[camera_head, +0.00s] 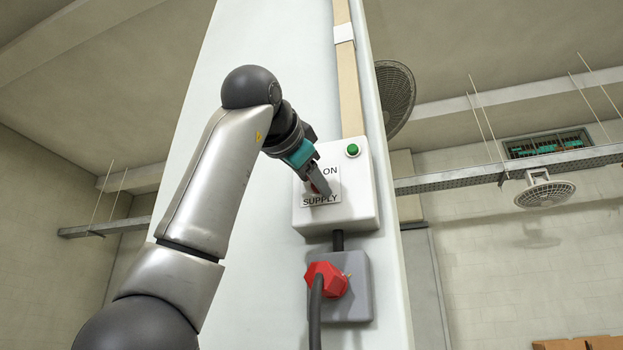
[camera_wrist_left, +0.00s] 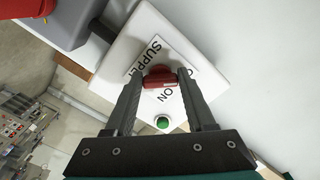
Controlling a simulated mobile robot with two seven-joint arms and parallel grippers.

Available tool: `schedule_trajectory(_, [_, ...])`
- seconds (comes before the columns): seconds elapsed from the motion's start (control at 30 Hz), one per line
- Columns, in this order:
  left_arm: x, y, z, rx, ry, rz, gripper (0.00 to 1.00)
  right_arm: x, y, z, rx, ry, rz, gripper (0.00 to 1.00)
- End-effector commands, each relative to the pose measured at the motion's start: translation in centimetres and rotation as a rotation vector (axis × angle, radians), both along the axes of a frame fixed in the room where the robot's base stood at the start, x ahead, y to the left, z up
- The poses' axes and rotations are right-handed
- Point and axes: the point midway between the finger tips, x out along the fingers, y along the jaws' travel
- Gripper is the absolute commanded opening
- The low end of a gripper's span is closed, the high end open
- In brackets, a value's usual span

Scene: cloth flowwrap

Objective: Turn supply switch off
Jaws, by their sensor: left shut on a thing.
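The supply switch is a white box (camera_head: 361,205) on a pale pillar, labelled SUPPLY and ON, with a green button or lamp (camera_head: 352,150) at its upper right. My left gripper (camera_head: 322,190) is at the front of the box and hides part of its face. In the left wrist view, a red switch knob (camera_wrist_left: 160,78) sits between the fingertips of my left gripper (camera_wrist_left: 162,84), which is shut on it. The SUPPLY label (camera_wrist_left: 147,57) is partly covered by the knob and fingers. My right gripper is not in view.
Below the box is a grey socket box (camera_head: 356,300) with a red plug (camera_head: 328,279) and a dark cable hanging down. A beige conduit (camera_head: 348,90) runs up the pillar (camera_head: 250,120). A fan (camera_head: 394,95) is behind the pillar.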

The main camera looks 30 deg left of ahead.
Motion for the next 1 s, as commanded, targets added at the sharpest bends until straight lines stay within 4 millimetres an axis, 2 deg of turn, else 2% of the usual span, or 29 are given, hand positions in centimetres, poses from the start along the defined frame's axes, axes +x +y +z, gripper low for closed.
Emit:
schedule_trajectory(0.3, [0.0, 0.0, -0.1, -0.006, 0.002, -0.001, 0.00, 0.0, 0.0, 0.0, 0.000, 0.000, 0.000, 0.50])
schedule_trajectory(0.33, [0.0, 0.0, -0.1, -0.006, 0.002, -0.001, 0.56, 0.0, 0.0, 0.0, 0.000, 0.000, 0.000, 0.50])
schedule_trajectory(0.6, [0.0, 0.0, 0.0, -0.003, 0.001, 0.000, 0.85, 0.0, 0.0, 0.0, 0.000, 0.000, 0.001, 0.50])
schedule_trajectory(0.87, [-0.1, 0.0, 0.0, -0.002, 0.000, 0.000, 0.85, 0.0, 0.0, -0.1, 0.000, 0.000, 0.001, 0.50])
schedule_trajectory(1.0, [-1.4, -0.3, 0.0, -0.001, -0.004, -0.001, 0.85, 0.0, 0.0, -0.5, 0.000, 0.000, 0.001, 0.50])
